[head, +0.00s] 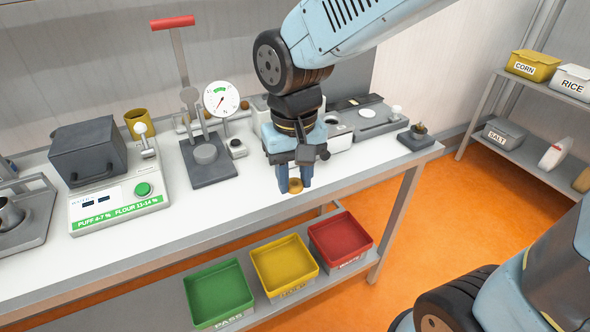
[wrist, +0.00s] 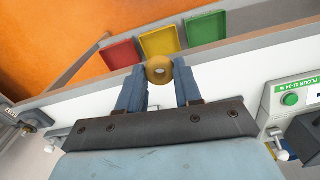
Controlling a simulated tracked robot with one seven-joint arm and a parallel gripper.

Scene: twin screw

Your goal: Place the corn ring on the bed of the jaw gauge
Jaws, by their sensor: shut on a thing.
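In the head view the ring (head: 295,186) shows between my fingertips (head: 294,182), at the front edge of the white bench. I cannot tell whether it touches the bench top. The jaw gauge appears to be the dark stand with a round white dial (head: 221,99), left of my gripper. Its flat grey base (head: 212,172) shows a round pad (head: 205,154).
A tester with a green button (head: 143,189) and a grey box (head: 88,150) stand further left. A device with a round opening (head: 338,130) is behind my gripper. Green (head: 219,293), yellow (head: 284,266) and red (head: 340,240) bins sit below. Bare bench lies left of my gripper.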

